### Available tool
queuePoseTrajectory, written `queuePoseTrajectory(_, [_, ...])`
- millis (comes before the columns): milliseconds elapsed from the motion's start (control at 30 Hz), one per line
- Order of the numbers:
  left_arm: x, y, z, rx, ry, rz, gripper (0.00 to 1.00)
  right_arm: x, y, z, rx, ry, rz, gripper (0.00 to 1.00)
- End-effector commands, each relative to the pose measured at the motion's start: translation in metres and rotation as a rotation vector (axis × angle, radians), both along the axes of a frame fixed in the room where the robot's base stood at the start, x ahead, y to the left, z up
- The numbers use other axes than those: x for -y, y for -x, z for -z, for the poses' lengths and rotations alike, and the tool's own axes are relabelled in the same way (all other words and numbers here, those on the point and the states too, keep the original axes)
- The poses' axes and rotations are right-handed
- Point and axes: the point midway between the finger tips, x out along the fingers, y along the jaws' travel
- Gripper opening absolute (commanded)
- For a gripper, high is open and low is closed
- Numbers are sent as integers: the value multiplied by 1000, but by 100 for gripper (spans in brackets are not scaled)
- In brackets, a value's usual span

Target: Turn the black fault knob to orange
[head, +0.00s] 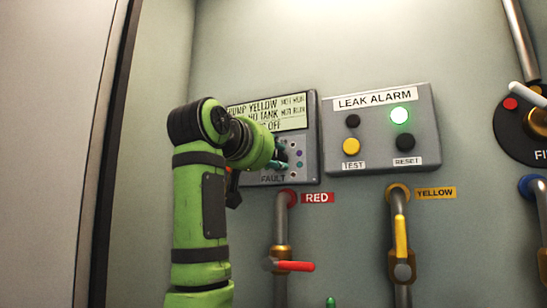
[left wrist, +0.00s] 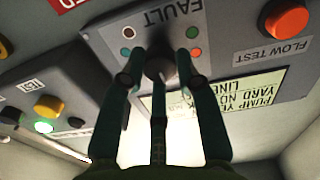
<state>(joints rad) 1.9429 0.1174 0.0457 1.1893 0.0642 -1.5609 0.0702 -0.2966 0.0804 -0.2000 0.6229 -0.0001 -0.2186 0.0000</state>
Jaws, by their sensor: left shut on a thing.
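The black fault knob (left wrist: 160,66) shows in the left wrist view, where the panel appears upside down. Coloured dots surround it, among them an orange one (left wrist: 197,52), a green one and a blue one. My left gripper (left wrist: 160,62) has its dark fingers around the knob and is shut on it. I cannot tell for sure which dot the knob points at. In the head view my left gripper (head: 281,154) reaches the fault panel (head: 311,140) and hides the knob. My right gripper is in neither view.
The leak alarm box (head: 378,170), with a lit green lamp, stands just right of the panel. Pipes with a red valve handle (head: 294,266) and a yellow one (head: 400,237) run below. The orange flow test button (left wrist: 286,19) is near the knob.

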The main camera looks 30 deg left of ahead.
Motion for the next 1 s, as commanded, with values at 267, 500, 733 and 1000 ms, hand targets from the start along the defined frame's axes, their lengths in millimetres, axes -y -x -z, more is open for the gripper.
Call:
queuePoseTrajectory(267, [1,-2,3,-7,47,3,0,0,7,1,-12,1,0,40])
queuePoseTrajectory(500, [1,-2,4,-1,193,3,0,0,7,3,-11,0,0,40])
queuePoseTrajectory(733, [2,-2,4,9,404,4,0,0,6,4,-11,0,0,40])
queuePoseTrajectory(1000, [3,-3,5,21,661,4,0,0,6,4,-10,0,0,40])
